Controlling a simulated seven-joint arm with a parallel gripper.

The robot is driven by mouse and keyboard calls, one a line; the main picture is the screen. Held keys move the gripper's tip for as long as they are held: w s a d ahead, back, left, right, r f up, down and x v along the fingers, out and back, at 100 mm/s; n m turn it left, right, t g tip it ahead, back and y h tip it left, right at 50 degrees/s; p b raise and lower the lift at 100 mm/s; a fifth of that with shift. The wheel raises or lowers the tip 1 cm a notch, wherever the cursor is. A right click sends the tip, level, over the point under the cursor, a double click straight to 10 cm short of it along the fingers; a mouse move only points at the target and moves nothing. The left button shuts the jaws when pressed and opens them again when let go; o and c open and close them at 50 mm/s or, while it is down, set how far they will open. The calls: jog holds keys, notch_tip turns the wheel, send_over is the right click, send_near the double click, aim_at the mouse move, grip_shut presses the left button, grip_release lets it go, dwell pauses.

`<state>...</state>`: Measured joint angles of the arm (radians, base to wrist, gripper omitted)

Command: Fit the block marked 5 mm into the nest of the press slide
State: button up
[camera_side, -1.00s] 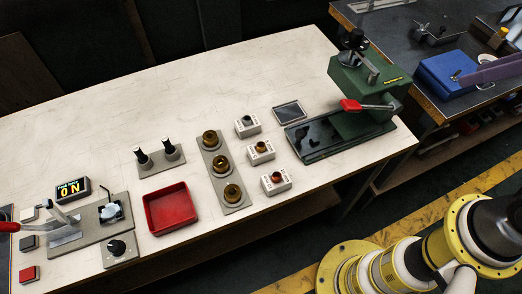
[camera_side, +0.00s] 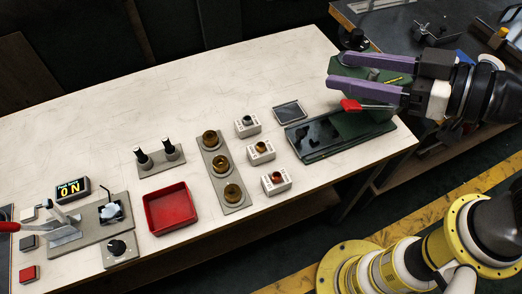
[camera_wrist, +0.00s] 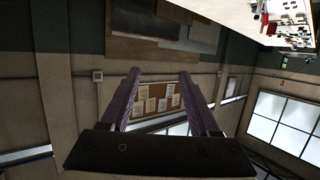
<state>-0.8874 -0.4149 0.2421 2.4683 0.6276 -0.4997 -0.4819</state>
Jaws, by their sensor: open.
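Three small white blocks stand in a column on the pale bench: a back one with a grey top piece (camera_side: 247,125), a middle one with an amber piece (camera_side: 261,152) and a front one with a copper piece (camera_side: 275,183). Their printing is too small to read, so I cannot tell which is 5 mm. The green press (camera_side: 362,124) with a dark slide bed (camera_side: 312,138) stands to their right. I cannot make out the nest. My gripper (camera_side: 330,72) is open and empty, raised in front of the press's upper part; its fingers also show in the wrist view (camera_wrist: 160,76).
The press's red-tipped lever (camera_side: 350,105) sticks out leftward below my fingers. A dark rectangular pad (camera_side: 289,112), a plate with amber rings (camera_side: 217,176), a red tray (camera_side: 168,210) and a black-knobbed stand (camera_side: 160,158) occupy the bench. The bench's back left is clear.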

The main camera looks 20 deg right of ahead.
send_near(265, 147)
jog(key=v, duration=0.5)
jog(key=shift+s+r, duration=0.1)
jog(key=shift+r, duration=0.15)
jog(key=shift+a+f, duration=0.1)
jog(key=shift+f, duration=0.1)
jog(key=x, duration=1.3)
jog(key=shift+w+a+f, duration=0.15)
jog(key=shift+w+a, duration=0.05)
jog(key=shift+w, duration=0.15)
grip_shut()
